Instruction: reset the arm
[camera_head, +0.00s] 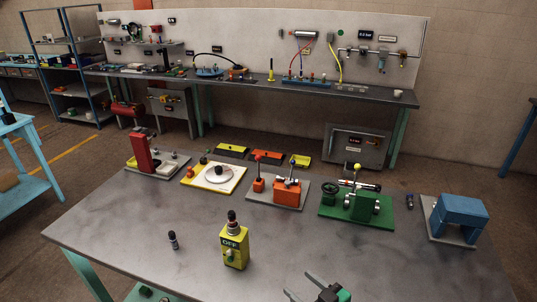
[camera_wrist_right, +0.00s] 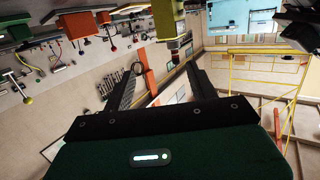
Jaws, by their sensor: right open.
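My right gripper (camera_head: 297,282) is at the bottom edge of the head view, over the front of the grey table (camera_head: 130,235). Its two dark fingers are apart with nothing between them. In the right wrist view the open fingers (camera_wrist_right: 163,65) reach up the picture, also empty. A yellow box marked OFF (camera_head: 235,248), with a dark and red knob on top, stands upright to the left of the gripper and apart from it. My left gripper does not show.
Along the table's back stand a red post (camera_head: 141,150), a white plate with a disc (camera_head: 216,178), an orange device (camera_head: 287,190), a green device (camera_head: 362,205) and a blue block (camera_head: 460,215). A small dark cylinder (camera_head: 173,241) stands left of the yellow box. The table's front left is clear.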

